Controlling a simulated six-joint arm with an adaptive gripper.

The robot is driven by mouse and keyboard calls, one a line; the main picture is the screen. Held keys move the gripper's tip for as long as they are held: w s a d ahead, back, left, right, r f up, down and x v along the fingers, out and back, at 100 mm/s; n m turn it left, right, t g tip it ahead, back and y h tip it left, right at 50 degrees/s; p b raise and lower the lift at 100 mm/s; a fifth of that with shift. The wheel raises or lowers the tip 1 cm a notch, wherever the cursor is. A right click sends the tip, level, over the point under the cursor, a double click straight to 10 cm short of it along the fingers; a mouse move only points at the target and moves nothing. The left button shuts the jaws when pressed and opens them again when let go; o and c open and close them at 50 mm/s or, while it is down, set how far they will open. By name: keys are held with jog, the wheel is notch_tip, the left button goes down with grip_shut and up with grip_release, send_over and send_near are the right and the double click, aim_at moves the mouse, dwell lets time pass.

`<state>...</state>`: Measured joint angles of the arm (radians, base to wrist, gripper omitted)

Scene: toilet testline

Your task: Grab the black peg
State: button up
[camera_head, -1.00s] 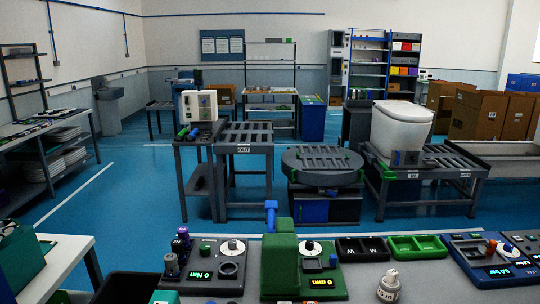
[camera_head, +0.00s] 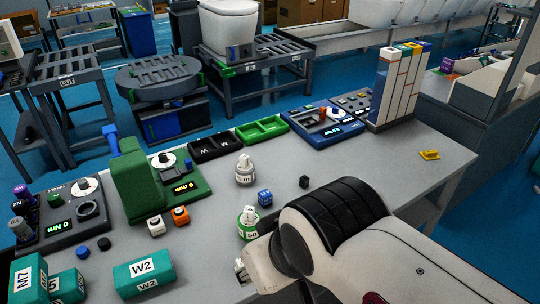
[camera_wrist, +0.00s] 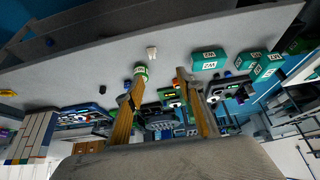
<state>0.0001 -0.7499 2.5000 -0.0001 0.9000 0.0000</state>
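A small black round piece (camera_head: 104,243) lies flat on the bench at the lower left in the head view, next to a blue one (camera_head: 83,252). A small dark block (camera_head: 304,182) stands alone near the bench's middle and also shows in the wrist view (camera_wrist: 102,89). I cannot tell for sure which of these is the black peg. My gripper (camera_wrist: 158,78) is open and empty in the wrist view, its two tan fingers spread wide above the bench. A green-ringed white container (camera_wrist: 140,72) shows near one fingertip.
A white container (camera_head: 245,172) and a blue cube (camera_head: 265,197) stand mid-bench.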

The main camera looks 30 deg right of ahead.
jog(key=w+d+r+m+t+h, duration=0.1)
jog(key=w+d+r+h, duration=0.1)
jog(key=w+d, duration=0.7)
jog(key=w+d+r+t+h, duration=0.1)
jog(key=w+d+t+h, duration=0.1)
jog(key=w+d, duration=0.65)
jog(key=n+t+y, duration=0.3)
jog(key=t, duration=0.1)
send_over(304, 181)
jog(key=s+d, duration=0.1)
jog(key=s, duration=0.1)
notch_tip(304, 181, down, 19)
jog(key=s+f+y, duration=0.1)
jog(key=f, duration=0.1)
jog(key=s+f, duration=0.1)
jog(key=f, duration=0.1)
jog(key=s+d+f+y, duration=0.1)
jog(key=f, duration=0.2)
jog(key=shift+s+d+f+t+y, duration=0.1)
jog(key=shift+s+t+y, duration=0.1)
jog(key=shift+t+y, duration=0.1)
jog(key=shift+s+f+y, duration=0.3)
jog(key=shift+s+f, duration=0.05)
jog(key=shift+f, duration=0.15)
